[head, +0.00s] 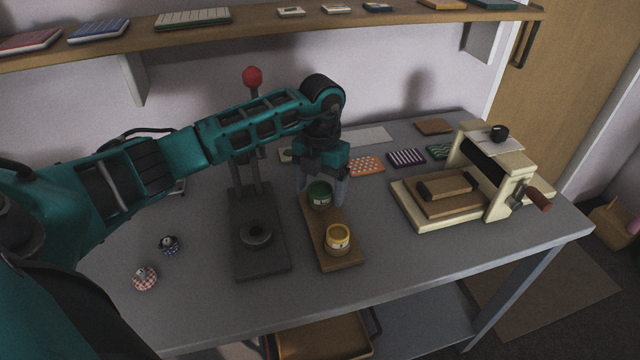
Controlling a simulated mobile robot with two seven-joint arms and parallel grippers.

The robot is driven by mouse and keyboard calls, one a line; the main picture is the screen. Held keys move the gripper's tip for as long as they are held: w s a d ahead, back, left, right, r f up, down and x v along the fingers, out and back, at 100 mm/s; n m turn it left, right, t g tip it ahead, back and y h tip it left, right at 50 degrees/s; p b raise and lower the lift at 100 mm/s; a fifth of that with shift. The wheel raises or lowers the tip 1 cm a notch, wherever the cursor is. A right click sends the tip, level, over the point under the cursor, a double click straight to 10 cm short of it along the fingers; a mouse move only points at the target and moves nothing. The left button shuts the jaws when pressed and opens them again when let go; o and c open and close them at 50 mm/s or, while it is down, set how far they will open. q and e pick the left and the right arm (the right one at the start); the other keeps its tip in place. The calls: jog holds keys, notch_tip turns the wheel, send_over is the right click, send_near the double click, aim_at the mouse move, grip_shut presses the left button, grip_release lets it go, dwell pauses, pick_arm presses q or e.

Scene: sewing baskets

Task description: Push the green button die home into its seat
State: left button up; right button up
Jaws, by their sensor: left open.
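The green button die (319,196) stands at the far end of a wooden block (327,218) on the grey table. A yellow die (338,238) stands at the near end of the same block. My left gripper (322,187) points down over the green die. Its fingers are open, one on each side of the die. I cannot tell whether they touch it. The seat under the green die is hidden. My right gripper is out of view.
A dark press (259,255) with a red-knobbed lever (252,77) stands just left of the block. A cream crank machine (470,180) stands at the right. Patterned fabric pieces (406,157) lie behind. Two small buttons (145,278) (168,243) lie at the left. A shelf (300,29) runs above.

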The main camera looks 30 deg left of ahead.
pick_arm(q)
jog(key=shift+r, duration=0.1)
notch_tip(320, 180, up, 13)
jog(key=shift+w+p, duration=0.15)
jog(key=shift+p, duration=0.15)
jog(key=shift+f, duration=0.2)
dwell(0.4)
